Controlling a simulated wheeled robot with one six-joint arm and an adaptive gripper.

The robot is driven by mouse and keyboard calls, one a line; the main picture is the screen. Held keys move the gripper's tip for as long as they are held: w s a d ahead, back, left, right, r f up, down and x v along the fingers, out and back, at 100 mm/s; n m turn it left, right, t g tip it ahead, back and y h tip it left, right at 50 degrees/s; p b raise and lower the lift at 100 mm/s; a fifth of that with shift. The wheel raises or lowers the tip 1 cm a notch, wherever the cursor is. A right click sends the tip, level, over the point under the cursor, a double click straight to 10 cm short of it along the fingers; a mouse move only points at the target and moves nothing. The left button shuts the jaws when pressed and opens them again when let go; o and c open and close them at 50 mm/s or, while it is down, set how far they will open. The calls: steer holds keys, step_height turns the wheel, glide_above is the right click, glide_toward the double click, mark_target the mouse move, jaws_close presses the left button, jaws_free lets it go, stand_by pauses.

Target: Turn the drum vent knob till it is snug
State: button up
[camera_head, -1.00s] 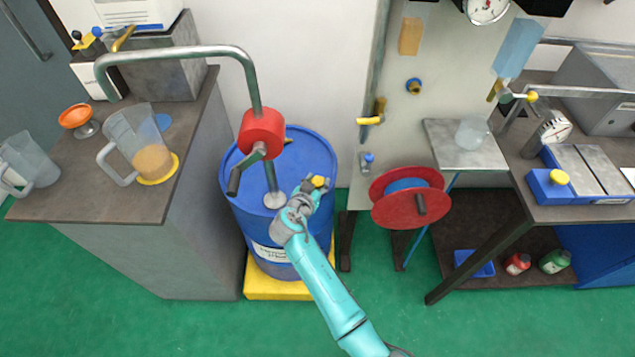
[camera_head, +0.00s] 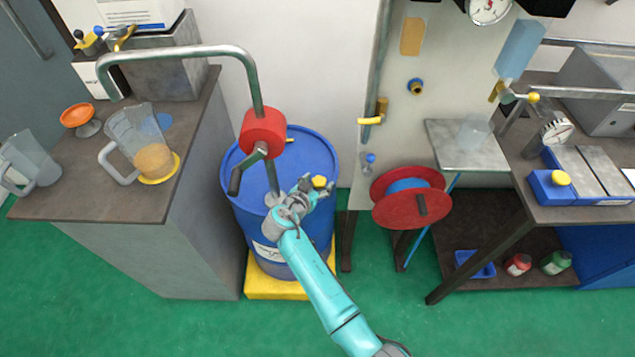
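The blue drum (camera_head: 235,205) stands upright on a yellow base, with a red rotary pump on its top. A yellow knob (camera_head: 319,182), which looks like the vent knob, shows at the right side of the drum top. My gripper (camera_head: 311,186) is over the drum's right side, with its fingers right beside the knob. The fingers are small and partly overlap the knob, so I cannot tell whether they touch it or how far apart they are. My wrist and arm hide part of the drum's front and top.
The red pump body (camera_head: 263,131), its crank (camera_head: 236,180) and its riser pipe stand close left of my gripper. A grey cabinet (camera_head: 130,245) is left of the drum. A red hose reel (camera_head: 390,211) is to the right. Green floor is clear in front.

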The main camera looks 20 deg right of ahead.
steer(key=v, duration=1.2)
